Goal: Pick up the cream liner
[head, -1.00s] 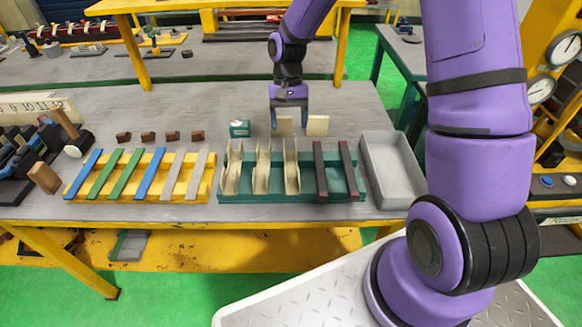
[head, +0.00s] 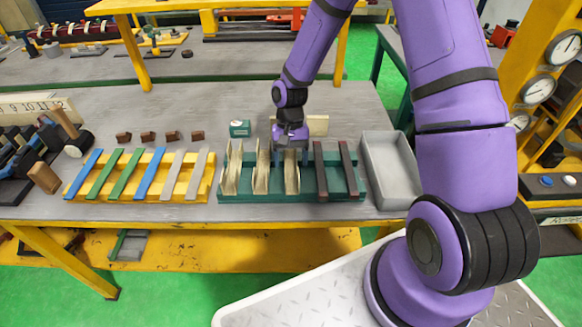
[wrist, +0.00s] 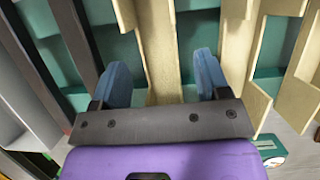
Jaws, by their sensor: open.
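Several cream liners, thin folded channels, stand upright in the left part of a green rack (head: 345,190). The rightmost cream liner (head: 291,178) is under my gripper (head: 291,157) in the head view. In the wrist view my gripper (wrist: 163,78) is open, with its two blue fingers apart. That cream liner (wrist: 160,45) shows between the fingers, with no clear contact. Its end nearest my wrist is hidden by the gripper body. The middle liner (head: 261,175) and the left liner (head: 233,172) stand to the left in the head view.
Dark strips (head: 320,170) lie at the rack's right end. A grey tray (head: 390,180) is right of the rack. A yellow rack (head: 75,190) with coloured strips is at left. A cream block (head: 318,125) and a green box (head: 240,128) stand behind.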

